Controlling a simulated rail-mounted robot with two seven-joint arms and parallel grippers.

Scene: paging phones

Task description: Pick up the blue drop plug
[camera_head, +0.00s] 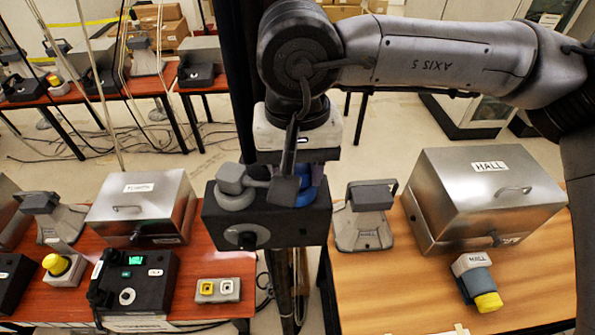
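A blue part (306,197), which looks like the blue drop plug, sits at the top right of a dark box (285,231) in the middle of the view. My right gripper (298,180) reaches down from above, right over the box. Its dark finger covers much of the blue part. I cannot tell whether the fingers touch it, or whether they are open or shut. A grey plug-like part (235,190) sits on the box's left, beside the blue part. My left gripper is not in view.
The left red table holds a steel case (142,207), a black phone console (135,283) and a two-socket plate (217,290).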

